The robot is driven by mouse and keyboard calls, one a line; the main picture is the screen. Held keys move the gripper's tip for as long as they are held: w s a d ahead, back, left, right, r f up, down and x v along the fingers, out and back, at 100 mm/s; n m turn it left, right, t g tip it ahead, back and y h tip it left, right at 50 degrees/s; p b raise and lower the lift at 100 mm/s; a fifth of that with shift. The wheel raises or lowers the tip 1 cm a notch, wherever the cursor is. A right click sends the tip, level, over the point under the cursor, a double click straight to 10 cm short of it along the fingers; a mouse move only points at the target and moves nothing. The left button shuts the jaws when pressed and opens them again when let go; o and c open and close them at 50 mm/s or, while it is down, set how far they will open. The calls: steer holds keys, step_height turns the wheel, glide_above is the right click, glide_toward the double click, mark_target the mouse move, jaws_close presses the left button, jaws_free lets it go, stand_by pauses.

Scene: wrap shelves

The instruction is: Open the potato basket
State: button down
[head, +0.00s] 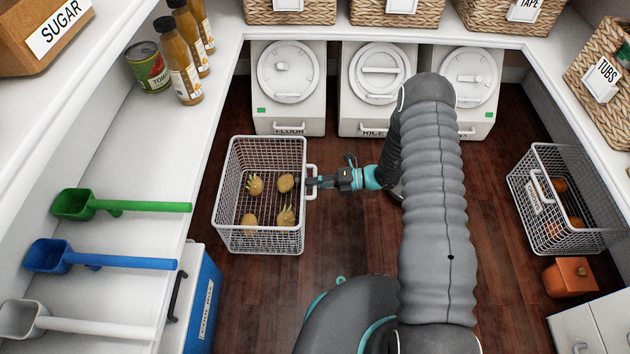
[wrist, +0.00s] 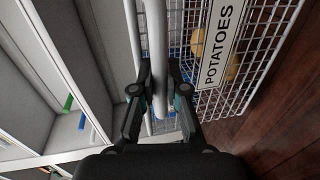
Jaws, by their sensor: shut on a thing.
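The potato basket (head: 262,243) is a white wire basket on the dark wood floor, left of centre in the head view. Several potatoes (head: 286,183) lie in its bottom. Its "POTATOES" label (wrist: 221,45) shows in the wrist view. A white bar handle (head: 312,171) is on its right side; it also shows in the wrist view (wrist: 157,50). My gripper (head: 318,182) is at this handle, its fingers (wrist: 160,98) shut around the bar. The basket stands pulled out from the left shelf unit.
A blue box (head: 204,305) stands in front of the basket at lower left. White bins (head: 289,90) line the back. Bare floor lies between.

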steer(key=shift+d, duration=0.1)
steer(key=c, duration=1.2)
jaws_free()
steer(key=v, duration=1.2)
